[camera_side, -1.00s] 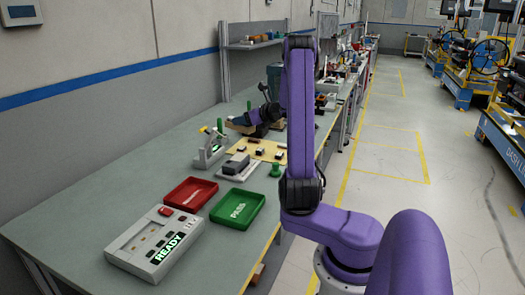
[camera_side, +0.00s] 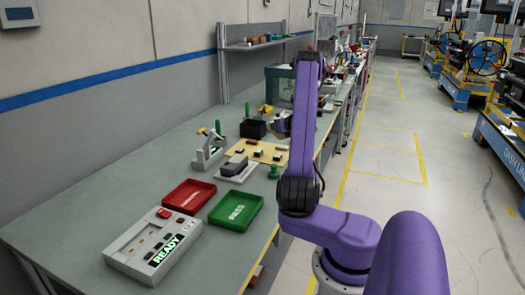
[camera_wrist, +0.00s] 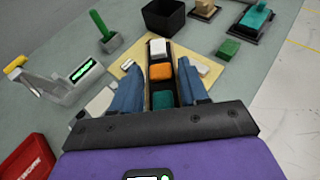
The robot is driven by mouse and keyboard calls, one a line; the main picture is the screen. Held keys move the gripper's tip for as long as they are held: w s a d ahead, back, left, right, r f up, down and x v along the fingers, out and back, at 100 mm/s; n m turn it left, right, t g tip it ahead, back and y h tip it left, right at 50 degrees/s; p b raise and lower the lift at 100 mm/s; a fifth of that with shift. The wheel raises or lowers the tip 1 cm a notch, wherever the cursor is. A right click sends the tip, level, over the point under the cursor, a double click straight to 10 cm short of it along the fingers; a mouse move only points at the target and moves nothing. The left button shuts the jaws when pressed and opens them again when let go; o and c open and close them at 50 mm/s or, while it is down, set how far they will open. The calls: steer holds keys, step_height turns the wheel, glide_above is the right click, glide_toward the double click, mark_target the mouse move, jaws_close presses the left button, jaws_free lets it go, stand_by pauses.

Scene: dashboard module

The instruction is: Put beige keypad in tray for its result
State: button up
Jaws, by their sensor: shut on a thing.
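In the wrist view my gripper (camera_wrist: 160,80) is shut on a dark strip-shaped part (camera_wrist: 150,88) that carries a pale block, an orange block and a teal block. I cannot tell if the pale block (camera_wrist: 158,47) is the beige keypad. A tan block (camera_wrist: 206,6) sits on a dark stand at the top of that view. In the side view my arm mostly hides the gripper. A green tray marked PASS (camera_side: 236,210) and a red tray (camera_side: 188,195) lie side by side on the bench, both empty. The red tray also shows in the wrist view (camera_wrist: 25,160).
A lever fixture (camera_side: 208,152), a grey device (camera_side: 237,166), a tan board (camera_side: 255,152) and a black bin (camera_side: 253,128) stand farther along. A teal part on a stand (camera_wrist: 256,18) is at upper right.

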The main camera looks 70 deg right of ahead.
steer(key=w+d+f, duration=0.2)
steer(key=d+f, duration=0.1)
steer(key=w+d+f, duration=0.2)
steer(key=d, duration=0.2)
steer(key=w+d+f, duration=0.3)
steer(key=shift+w+d+f, duration=0.1)
steer(key=shift+d+f, duration=0.15)
steer(key=shift+f, duration=0.1)
steer(key=shift+w+d+f, duration=0.3)
steer(key=shift+d+f, duration=0.15)
steer(key=shift+f, duration=1.7)
steer(key=shift+f, duration=0.15)
steer(key=o, duration=1.1)
